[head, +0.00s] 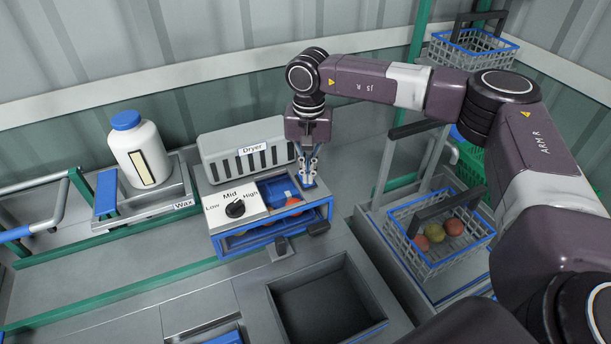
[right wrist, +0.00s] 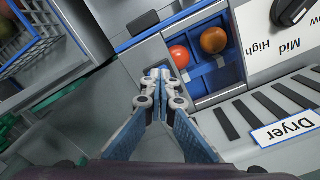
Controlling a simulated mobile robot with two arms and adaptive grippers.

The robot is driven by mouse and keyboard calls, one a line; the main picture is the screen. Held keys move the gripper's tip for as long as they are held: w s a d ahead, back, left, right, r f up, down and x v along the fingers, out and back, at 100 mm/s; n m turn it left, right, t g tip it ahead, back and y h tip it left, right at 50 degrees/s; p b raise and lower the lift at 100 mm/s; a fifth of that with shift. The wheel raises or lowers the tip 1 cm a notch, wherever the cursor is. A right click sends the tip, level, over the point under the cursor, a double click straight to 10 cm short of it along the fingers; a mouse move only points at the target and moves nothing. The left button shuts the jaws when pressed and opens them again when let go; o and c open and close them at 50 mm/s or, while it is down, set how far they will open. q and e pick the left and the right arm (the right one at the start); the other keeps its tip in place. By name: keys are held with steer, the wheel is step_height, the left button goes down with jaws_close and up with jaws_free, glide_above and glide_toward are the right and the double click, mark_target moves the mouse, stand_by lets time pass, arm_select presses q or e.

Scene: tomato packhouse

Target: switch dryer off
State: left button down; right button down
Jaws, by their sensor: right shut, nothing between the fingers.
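The dryer (head: 248,152) is a grey slotted box with a "Dryer" label; its slots also show in the right wrist view (right wrist: 262,112). In front of it a white panel (head: 218,209), marked Low, Mid and High, carries a black knob (head: 236,209). The knob is partly in the right wrist view (right wrist: 291,10); I cannot tell its exact setting. My right gripper (head: 308,182) is shut and empty, pointing down at the right end of the dryer unit. In the wrist view its tips (right wrist: 157,75) are beside the blue tray, apart from the knob.
Red and orange fruit (right wrist: 214,39) lie in the blue tray beside the panel. A white bottle (head: 137,148) stands on the wax unit at left. A fruit basket (head: 440,262) is at right. An open dark bin (head: 379,322) is in front.

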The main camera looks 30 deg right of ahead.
steer(key=shift+w+r+p, duration=0.15)
steer(key=shift+r+p, duration=0.55)
steer(key=shift+r, duration=0.2)
steer(key=shift+r+p, duration=1.25)
steer(key=shift+r, duration=1.2)
